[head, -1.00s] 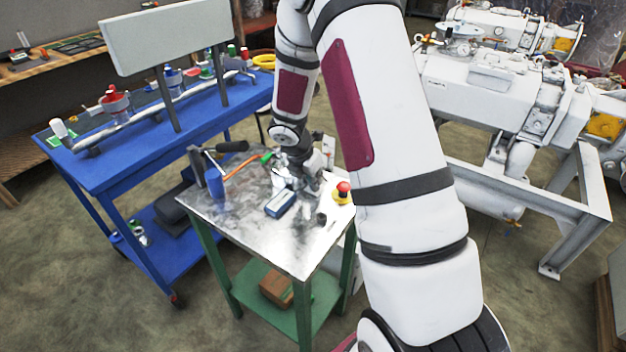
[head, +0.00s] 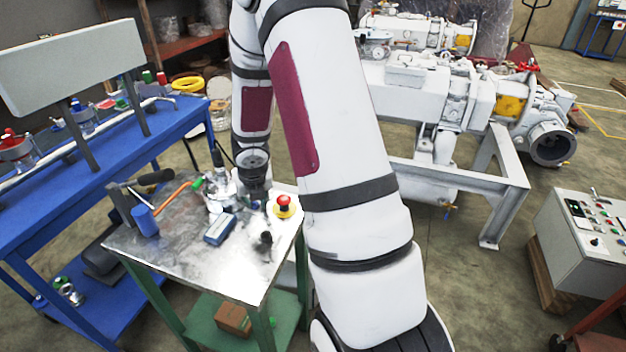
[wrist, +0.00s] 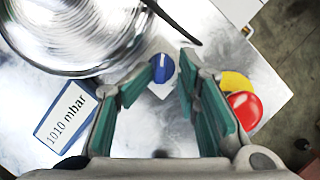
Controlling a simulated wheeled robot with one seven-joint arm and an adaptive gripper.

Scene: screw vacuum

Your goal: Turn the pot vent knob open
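The pot (wrist: 75,30), a shiny round metal vessel, fills the top left of the wrist view, partly cut off. A blue vent knob (wrist: 162,68) with a white marking sits on a pale plate beside it. My gripper (wrist: 169,66) has two teal-padded fingers spread apart, with the knob between their tips in the picture. I cannot tell whether the fingers touch it, though a gap shows on the right. In the head view the pot (head: 221,188) stands on the metal-topped table (head: 180,255), below my wrist. The knob and fingertips are not clear there.
A gauge box (wrist: 66,115) reads "1010 mbar". A red stop button (wrist: 245,108) on a yellow base stands close to the right finger. A dark thin handle (wrist: 172,20) crosses near the knob. A blue bench (head: 60,215) and grey pump machinery (head: 430,85) flank the table.

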